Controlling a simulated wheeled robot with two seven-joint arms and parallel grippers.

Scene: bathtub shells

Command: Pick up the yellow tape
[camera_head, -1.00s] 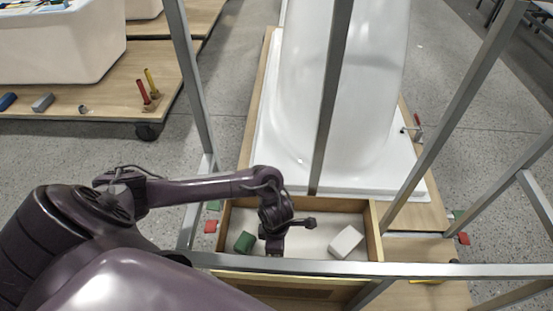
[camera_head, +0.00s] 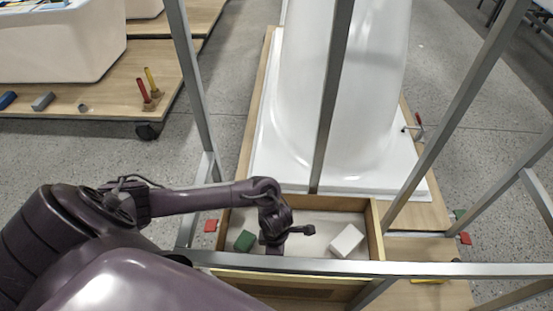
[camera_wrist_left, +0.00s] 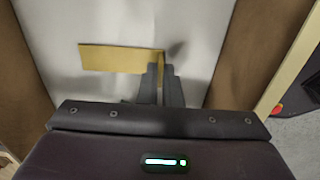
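The yellow tape (camera_wrist_left: 115,58) shows in the left wrist view as a flat, dull yellow piece over the pale floor of the wooden drawer (camera_head: 374,228). My left gripper (camera_wrist_left: 161,78) is at its right end, with its two fingers close together. A narrow yellow strip shows between the fingers, so they look shut on the tape. Whether the tape touches the drawer floor is not clear. In the head view my left gripper (camera_head: 275,246) reaches down into the drawer, and the tape is hidden there. My right gripper is not in view.
In the drawer, a green block (camera_head: 244,241) lies left of my gripper and a white block (camera_head: 347,241) lies right. A grey metal frame (camera_head: 330,267) crosses in front, with a post (camera_head: 331,110) behind. The white bathtub shell (camera_head: 345,80) stands behind the drawer.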

